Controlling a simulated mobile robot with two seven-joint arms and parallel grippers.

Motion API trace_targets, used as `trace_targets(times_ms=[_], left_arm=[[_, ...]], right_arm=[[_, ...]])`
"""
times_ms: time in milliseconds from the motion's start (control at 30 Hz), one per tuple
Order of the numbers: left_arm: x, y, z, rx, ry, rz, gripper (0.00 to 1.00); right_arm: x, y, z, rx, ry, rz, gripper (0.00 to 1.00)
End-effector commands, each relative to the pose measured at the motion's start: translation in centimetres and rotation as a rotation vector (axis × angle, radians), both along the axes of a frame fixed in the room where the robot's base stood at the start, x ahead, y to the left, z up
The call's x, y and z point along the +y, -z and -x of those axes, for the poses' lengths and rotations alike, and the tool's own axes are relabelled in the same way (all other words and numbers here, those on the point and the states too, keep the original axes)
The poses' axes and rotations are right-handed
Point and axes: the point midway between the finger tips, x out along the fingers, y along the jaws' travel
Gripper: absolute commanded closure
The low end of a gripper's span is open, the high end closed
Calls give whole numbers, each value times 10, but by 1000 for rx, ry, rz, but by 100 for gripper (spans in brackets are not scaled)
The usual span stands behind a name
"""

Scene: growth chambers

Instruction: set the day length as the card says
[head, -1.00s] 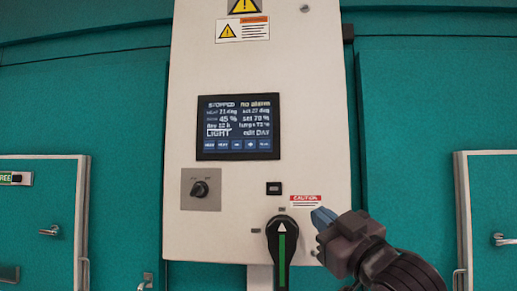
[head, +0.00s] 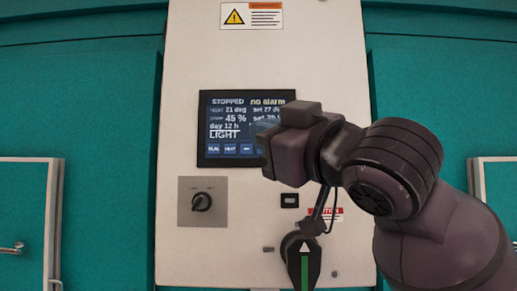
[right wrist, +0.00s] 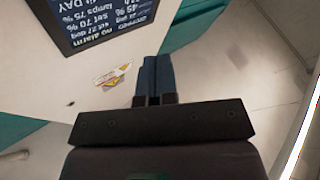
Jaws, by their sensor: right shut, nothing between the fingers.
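The cabinet's screen (head: 218,112) reads STOPPED, no alarm, day 12 h and LIGHT, with a row of keys (head: 230,149) along its bottom. My right gripper (head: 264,143) is in front of the screen's lower right and hides the right-hand keys there. Its blue fingers are shut and empty. Whether they touch the screen cannot be told. In the right wrist view the shut fingers (right wrist: 154,76) show near the screen (right wrist: 95,20), which appears upside down with lamps 75 % and DAY. No day-length card is visible. My left gripper is out of view.
A rotary knob (head: 202,203) on a grey plate sits below the screen. A small black window (head: 290,201) and a large black handle with a green stripe (head: 303,266) are at lower right. A warning label (head: 251,16) is above. Teal walls flank the white cabinet (head: 180,60).

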Motion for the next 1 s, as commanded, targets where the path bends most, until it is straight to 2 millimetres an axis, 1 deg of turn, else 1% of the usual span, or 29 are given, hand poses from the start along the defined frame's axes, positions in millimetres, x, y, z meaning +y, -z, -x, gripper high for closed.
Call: trace_targets(times_ms=[267,433,567,900,1000], left_arm=[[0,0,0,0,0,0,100],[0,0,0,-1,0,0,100],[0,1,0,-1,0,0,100],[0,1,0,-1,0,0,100],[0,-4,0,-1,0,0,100]], right_arm=[[0,0,-1,0,0,0,100],[0,0,-8,1,0,1,100],[0,1,-22,3,1,-1,100],[-1,1,-62,3,3,0,100],[0,-1,-72,3,2,0,100]])
